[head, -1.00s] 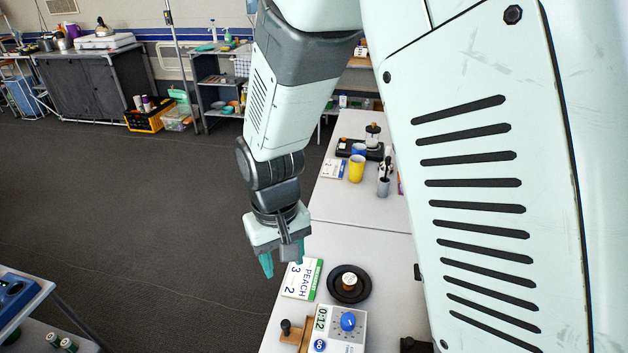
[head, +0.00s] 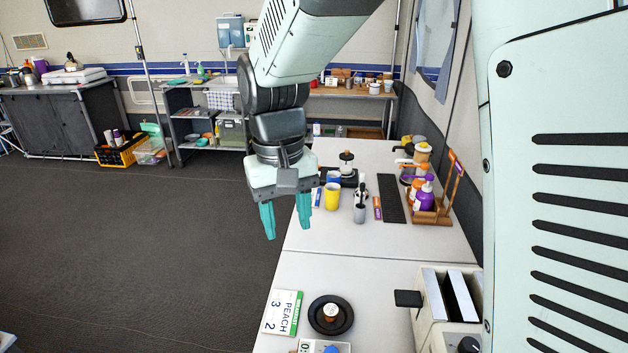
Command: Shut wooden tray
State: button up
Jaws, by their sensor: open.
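My gripper (head: 287,228) hangs pointing down at the table's left edge, with its two teal fingers apart and nothing between them. The wooden tray with a black knob, seen earlier beside the timer box, is out of view below the picture. Only the top of the timer box (head: 310,346) shows at the bottom edge. A wooden holder (head: 434,216) with bottles stands farther back at the right; I cannot tell that it is related to the tray.
A PEACH card (head: 281,312) and a black round plate (head: 346,316) lie on the near table (head: 370,268). A toaster-like box (head: 428,300) stands at the right. A yellow cup (head: 332,197) and other items stand farther back. Open floor (head: 130,230) lies to the left.

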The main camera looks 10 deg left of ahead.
jog(key=shift+f, duration=0.1)
jog(key=s+a+f+n, duration=0.1)
jog(key=s+f, duration=0.1)
jog(key=f, duration=0.7)
jog(key=s+a+f+n, duration=0.1)
jog(key=s+f, duration=0.2)
jog(key=f, duration=0.7)
jog(key=s+a+f+n, duration=0.1)
jog(key=s+a+f, duration=0.1)
jog(key=f, duration=0.8)
jog(key=shift+s+y, duration=0.3)
jog(key=shift+s, duration=0.2)
jog(key=shift+r, duration=0.1)
grip_shut()
